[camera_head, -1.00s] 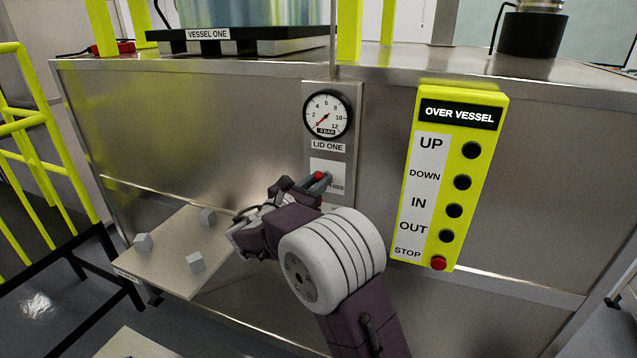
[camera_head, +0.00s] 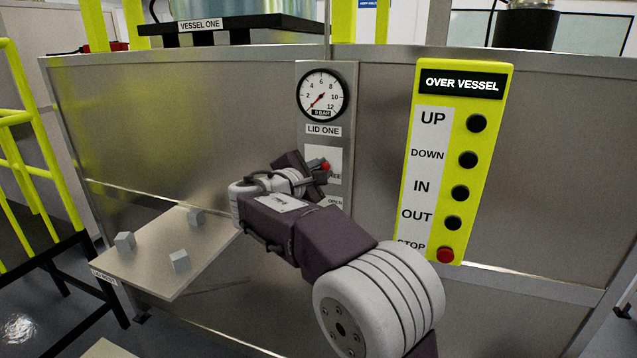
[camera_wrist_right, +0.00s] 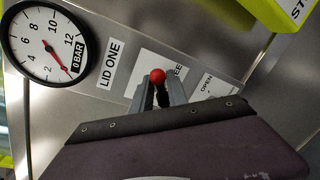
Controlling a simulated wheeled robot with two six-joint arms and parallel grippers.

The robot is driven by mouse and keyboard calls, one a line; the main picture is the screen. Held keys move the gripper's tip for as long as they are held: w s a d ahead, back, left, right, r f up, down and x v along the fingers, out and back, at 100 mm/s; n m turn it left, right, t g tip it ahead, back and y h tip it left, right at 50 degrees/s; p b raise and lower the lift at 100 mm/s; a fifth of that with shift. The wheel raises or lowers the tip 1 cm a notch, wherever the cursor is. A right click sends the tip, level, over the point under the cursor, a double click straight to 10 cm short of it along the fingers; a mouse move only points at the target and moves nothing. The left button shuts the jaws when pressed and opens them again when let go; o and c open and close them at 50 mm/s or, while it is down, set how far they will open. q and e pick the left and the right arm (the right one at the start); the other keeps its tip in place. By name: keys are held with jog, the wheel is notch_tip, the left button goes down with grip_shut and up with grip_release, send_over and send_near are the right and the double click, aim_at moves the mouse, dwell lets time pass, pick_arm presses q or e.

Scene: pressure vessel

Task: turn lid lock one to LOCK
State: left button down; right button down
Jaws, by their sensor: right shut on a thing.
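The LID ONE panel (camera_head: 324,131) is a grey upright plate on the vessel's front, with a gauge (camera_head: 322,95) at its top reading 0 BAR. Below it is the red-ended lock handle (camera_head: 326,166), in front of a white label of which only "REE" shows. My right gripper (camera_head: 316,171) is shut on the handle. In the right wrist view the red knob (camera_wrist_right: 157,76) sits between the two grey fingertips (camera_wrist_right: 157,92). The handle's stem and the rest of the label are hidden by the fingers. My left gripper is not in view.
A yellow OVER VESSEL button box (camera_head: 454,170) hangs to the right of the panel. A low shelf (camera_head: 150,275) with several small grey cubes sticks out at lower left. Yellow railing (camera_head: 30,160) stands at far left. An OPEN label (camera_head: 335,202) shows lower on the panel.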

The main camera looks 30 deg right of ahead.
jog(key=m+b, duration=0.2)
jog(key=f+m+y+b, duration=0.1)
jog(key=m+b, duration=0.1)
jog(key=b, duration=0.1)
jog(key=shift+s+d+f+t, duration=0.15)
jog(key=shift+s+f+t, duration=0.05)
jog(key=shift+t, duration=0.2)
jog(key=shift+f+m+b, duration=0.1)
jog(key=shift+m+b, duration=1.1)
jog(key=shift+b, duration=0.2)
jog(key=shift+t, duration=0.3)
jog(key=c, duration=1.5)
grip_release()
jog(key=shift+o, duration=0.2)
jog(key=v, duration=0.9)
jog(key=shift+d, duration=0.1)
